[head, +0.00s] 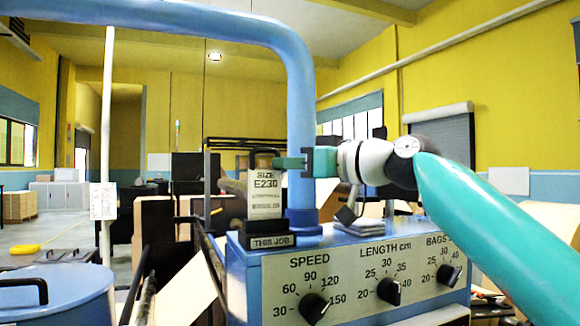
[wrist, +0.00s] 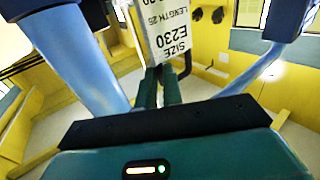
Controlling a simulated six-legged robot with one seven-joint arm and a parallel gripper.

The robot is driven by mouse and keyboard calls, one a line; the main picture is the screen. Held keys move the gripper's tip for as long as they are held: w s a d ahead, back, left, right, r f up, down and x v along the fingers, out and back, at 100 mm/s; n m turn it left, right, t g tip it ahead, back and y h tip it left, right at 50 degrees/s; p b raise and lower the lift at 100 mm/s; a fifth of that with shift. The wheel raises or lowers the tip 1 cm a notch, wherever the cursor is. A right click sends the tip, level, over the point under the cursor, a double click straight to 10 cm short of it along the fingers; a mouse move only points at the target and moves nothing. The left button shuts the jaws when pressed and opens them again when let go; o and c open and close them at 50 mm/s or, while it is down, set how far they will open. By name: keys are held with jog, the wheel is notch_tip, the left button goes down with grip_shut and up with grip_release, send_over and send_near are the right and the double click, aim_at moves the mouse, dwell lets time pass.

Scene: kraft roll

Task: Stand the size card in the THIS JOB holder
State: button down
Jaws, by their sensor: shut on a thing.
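The card is directly over the black THIS JOB holder (head: 272,241) on top of the blue control box. I cannot tell whether its lower edge rests in the slot or just above it. In the wrist view the card (wrist: 165,30) shows beyond my gripper's fingers (wrist: 160,88), its print upside down.
A thick blue pipe (head: 301,100) rises right behind the holder, close to my gripper. The control box (head: 350,275) has several black knobs. A blue drum (head: 55,295) is at lower left.

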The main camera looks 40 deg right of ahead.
jog(key=shift+f, duration=0.25)
jog(key=shift+f, duration=0.15)
jog(key=c, duration=1.5)
grip_release()
jog(key=shift+c, duration=0.2)
jog(key=v, duration=1.2)
